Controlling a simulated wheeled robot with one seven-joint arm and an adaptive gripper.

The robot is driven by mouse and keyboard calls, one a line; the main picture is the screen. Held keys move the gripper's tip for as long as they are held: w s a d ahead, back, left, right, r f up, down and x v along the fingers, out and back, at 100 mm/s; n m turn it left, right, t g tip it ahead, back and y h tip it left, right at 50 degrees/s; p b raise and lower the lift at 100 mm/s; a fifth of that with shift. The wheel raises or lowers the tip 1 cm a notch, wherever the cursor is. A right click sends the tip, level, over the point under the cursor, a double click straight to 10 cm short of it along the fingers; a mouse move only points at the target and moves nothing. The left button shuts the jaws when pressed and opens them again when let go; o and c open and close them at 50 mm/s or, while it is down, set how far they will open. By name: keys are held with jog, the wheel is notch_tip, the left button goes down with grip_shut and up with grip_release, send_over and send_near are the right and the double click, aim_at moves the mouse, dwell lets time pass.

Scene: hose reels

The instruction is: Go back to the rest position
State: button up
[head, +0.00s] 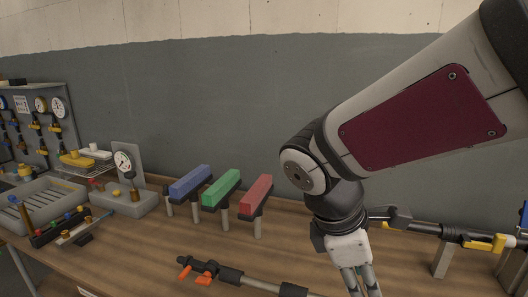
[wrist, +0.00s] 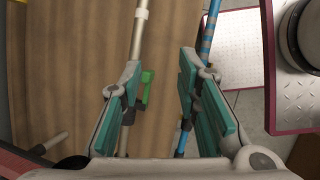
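My gripper (wrist: 159,62) points down in the wrist view, with its two teal-padded fingers apart and nothing held between them. In the head view my gripper (head: 360,282) hangs at the lower edge, right of centre, in front of the wooden bench (head: 150,255); its fingertips are cut off. Below the fingers in the wrist view are a pale rod (wrist: 139,35) with a green lever (wrist: 147,85) and a blue rod (wrist: 210,35), both partly hidden by the fingers.
Blue (head: 190,182), green (head: 221,187) and red (head: 256,194) blocks stand on posts. A gauge stand (head: 128,180) and grey tray (head: 45,205) are at left. A rod with orange levers (head: 205,278) lies in front; a yellow-handled rod (head: 450,234) is at right.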

jog(key=s+d+r+m+t+y, duration=0.2)
jog(key=s+m, duration=0.2)
jog(key=m, duration=0.4)
jog(key=s+d+r+m+t+y, duration=0.1)
jog(key=s+r+m+y, duration=0.1)
jog(key=s+m, duration=0.3)
jog(key=r+m, duration=0.1)
jog(key=m, duration=0.1)
jog(key=shift+d+m+t+y, duration=0.3)
jog(key=shift+d+m+t, duration=0.05)
jog(key=shift+m+t, duration=0.05)
